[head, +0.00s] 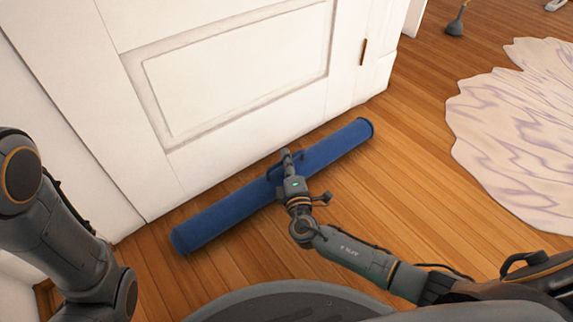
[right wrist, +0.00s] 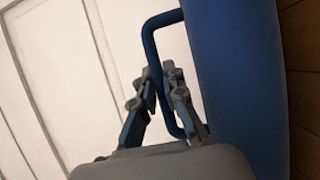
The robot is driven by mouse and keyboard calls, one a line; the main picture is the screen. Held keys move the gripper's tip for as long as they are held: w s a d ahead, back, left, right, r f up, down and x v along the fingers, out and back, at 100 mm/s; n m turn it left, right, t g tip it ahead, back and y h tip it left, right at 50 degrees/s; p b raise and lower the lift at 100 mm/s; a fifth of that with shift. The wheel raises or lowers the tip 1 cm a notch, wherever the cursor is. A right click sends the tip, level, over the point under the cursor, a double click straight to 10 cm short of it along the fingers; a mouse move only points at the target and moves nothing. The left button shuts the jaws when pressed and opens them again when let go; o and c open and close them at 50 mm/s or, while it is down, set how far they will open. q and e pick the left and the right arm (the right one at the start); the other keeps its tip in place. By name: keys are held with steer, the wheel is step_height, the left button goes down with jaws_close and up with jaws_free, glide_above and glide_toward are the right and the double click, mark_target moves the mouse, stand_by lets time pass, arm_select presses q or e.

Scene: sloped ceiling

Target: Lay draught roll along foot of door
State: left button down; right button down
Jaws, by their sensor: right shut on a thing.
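The blue draught roll (head: 235,207) lies lengthwise close in front of the white door (head: 235,75), near its foot, in the head view. I cannot tell whether it rests on the floor or touches the door. My right gripper (head: 287,160) is at the middle of the roll, shut on its blue handle. In the right wrist view the fingers (right wrist: 162,88) close around the bar of the handle (right wrist: 150,50), and the roll (right wrist: 238,80) fills the right side. My left arm comes in at the left of the head view, but its gripper is not seen.
Wooden floor (head: 420,165) is clear to the right of the roll. A pale wavy-edged rug (head: 515,130) lies further right. A dark plunger-like object (head: 455,25) stands at the top right. A wooden-coloured strip (head: 363,52) is on the door's right side.

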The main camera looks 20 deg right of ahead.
steer(key=shift+w+r, duration=0.1)
steer(key=shift+r, duration=0.15)
steer(key=c, duration=1.9)
jaws_free()
steer(key=shift+f, duration=0.3)
steer(key=o, duration=0.5)
steer(key=shift+r, duration=0.15)
steer(key=shift+s+p, duration=0.3)
steer(key=shift+p, duration=0.05)
steer(key=s+p, duration=0.1)
steer(key=s, duration=0.1)
steer(key=s+p, duration=0.1)
steer(key=s, duration=0.1)
steer(key=s+p, duration=0.1)
steer(key=s, duration=0.2)
steer(key=shift+a, duration=0.35)
